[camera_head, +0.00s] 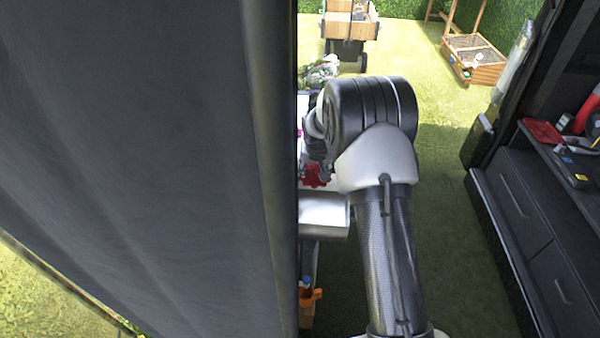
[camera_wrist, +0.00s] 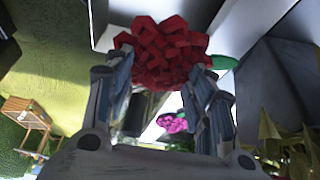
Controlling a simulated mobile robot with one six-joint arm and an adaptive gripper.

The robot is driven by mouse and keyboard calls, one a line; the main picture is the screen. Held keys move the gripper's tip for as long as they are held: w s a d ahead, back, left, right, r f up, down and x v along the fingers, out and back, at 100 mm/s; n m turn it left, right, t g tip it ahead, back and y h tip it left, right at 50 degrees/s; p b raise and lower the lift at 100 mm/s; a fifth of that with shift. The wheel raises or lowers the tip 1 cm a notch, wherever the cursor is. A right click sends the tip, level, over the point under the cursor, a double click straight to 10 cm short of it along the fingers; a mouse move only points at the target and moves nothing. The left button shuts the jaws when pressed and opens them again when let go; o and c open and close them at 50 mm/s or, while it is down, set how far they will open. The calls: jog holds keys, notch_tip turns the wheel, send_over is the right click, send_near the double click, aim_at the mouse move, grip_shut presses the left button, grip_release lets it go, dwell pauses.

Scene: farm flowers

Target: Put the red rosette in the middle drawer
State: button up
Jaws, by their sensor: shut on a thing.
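The red rosette (camera_wrist: 163,52) fills the upper middle of the wrist view, a bunched red flower shape. My gripper (camera_wrist: 158,82) is shut on it, with one finger on each side. In the head view the red rosette (camera_head: 316,175) shows small, just left of my arm, above a pale grey box-like front (camera_head: 323,216) that looks like a pulled-out drawer. My gripper's fingers are mostly hidden there by my arm and the dark panel. Which drawer is the middle one I cannot tell. Pale grey walls (camera_wrist: 235,25) show beyond the rosette in the wrist view.
A large dark panel (camera_head: 130,150) blocks the left of the head view. A dark cabinet (camera_head: 540,230) with handled drawers and tools on top stands at right. A pink rosette (camera_wrist: 172,122) lies below the fingers in the wrist view. Open grass (camera_head: 450,120) lies between.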

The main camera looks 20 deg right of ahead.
notch_tip(320, 180, down, 18)
jog(key=b, duration=0.5)
jog(key=shift+w+f, duration=0.1)
jog(key=shift+f, duration=0.05)
jog(key=shift+f, duration=0.1)
jog(key=shift+f, duration=0.15)
jog(key=o, duration=0.9)
jog(key=shift+o, duration=0.2)
jog(key=p+v, duration=0.3)
jog(key=v, duration=1)
jog(key=shift+s, duration=0.2)
